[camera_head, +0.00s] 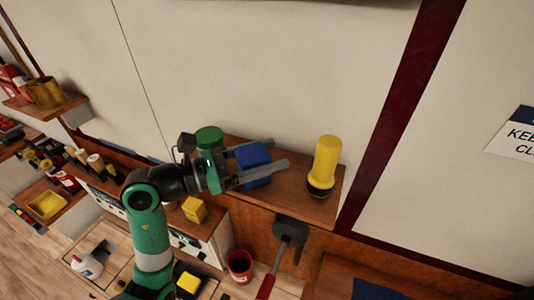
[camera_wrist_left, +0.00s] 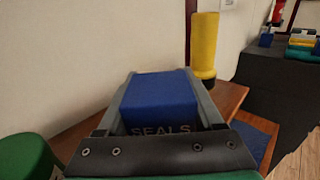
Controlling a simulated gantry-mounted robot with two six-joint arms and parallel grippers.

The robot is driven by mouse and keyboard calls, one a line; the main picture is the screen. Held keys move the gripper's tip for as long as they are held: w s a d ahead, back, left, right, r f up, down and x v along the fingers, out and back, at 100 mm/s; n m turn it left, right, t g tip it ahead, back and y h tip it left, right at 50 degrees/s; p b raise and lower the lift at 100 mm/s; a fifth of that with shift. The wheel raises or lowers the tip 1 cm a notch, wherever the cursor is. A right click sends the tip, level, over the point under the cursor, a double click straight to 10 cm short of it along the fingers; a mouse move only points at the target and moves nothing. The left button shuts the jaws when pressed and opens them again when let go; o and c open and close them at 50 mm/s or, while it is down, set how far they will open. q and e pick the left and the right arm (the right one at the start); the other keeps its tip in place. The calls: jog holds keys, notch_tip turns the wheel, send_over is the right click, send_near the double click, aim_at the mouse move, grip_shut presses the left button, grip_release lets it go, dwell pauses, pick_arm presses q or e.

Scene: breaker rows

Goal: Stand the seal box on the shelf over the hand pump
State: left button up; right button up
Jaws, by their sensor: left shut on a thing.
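The seal box (camera_head: 253,158) is a blue box. My left gripper (camera_head: 279,154) is shut on it, one finger on each side. The left wrist view shows the box (camera_wrist_left: 160,97) between the fingers, with "SEALS" on its near face. It is at the wooden shelf (camera_head: 318,208), between a green round-topped thing (camera_head: 209,138) and a yellow flashlight (camera_head: 326,160). I cannot tell whether its base touches the shelf. Below the shelf is a dark grey tool (camera_head: 291,231) with a red handle, perhaps the hand pump. My right gripper is not in view.
The flashlight stands upright right of the box; it also shows in the left wrist view (camera_wrist_left: 204,45). The wall (camera_head: 270,65) is close behind. A yellow box (camera_head: 194,209) and a red cup (camera_head: 240,266) are lower down. Another shelf (camera_head: 50,108) is at far left.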

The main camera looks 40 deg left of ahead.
aim_at(238, 163)
pick_arm(q)
jog(key=shift+f, duration=0.2)
jog(key=o, duration=1.4)
jog(key=shift+r, duration=0.15)
jog(key=shift+s+a+r, duration=0.1)
jog(key=b+v, duration=0.1)
jog(key=v, duration=0.9)
jog(key=shift+s+a+b, duration=0.15)
jog(key=shift+s+b, duration=0.1)
jog(key=shift+b, duration=0.05)
jog(key=shift+s+a, duration=0.15)
jog(key=shift+s, duration=0.45)
